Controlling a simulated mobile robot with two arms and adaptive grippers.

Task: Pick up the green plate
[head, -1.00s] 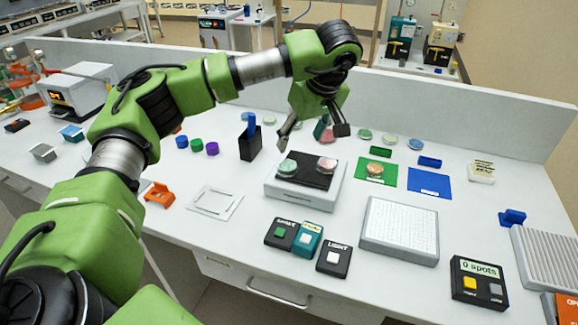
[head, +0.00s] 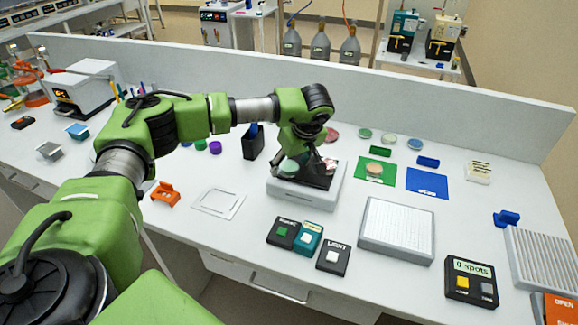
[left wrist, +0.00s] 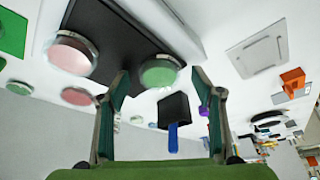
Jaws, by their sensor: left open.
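The green plate (head: 288,169) is a small round dish with green contents. It lies on the left of the black top of a grey box-shaped device (head: 301,197), partly covered by my left gripper in the head view. A pink plate (left wrist: 73,53) lies beside it on the same black top. My left gripper (head: 308,164) is open and low over the device. In the left wrist view the green plate (left wrist: 160,72) shows between the two open fingertips; I cannot tell whether they touch it. My right gripper is not in view.
A black holder (head: 252,142) with a blue item stands left of the device. A green mat (head: 366,178) with a brownish plate and a blue mat (head: 428,183) lie to the right. Button boxes (head: 283,232) stand in front. A low wall (head: 420,117) runs behind.

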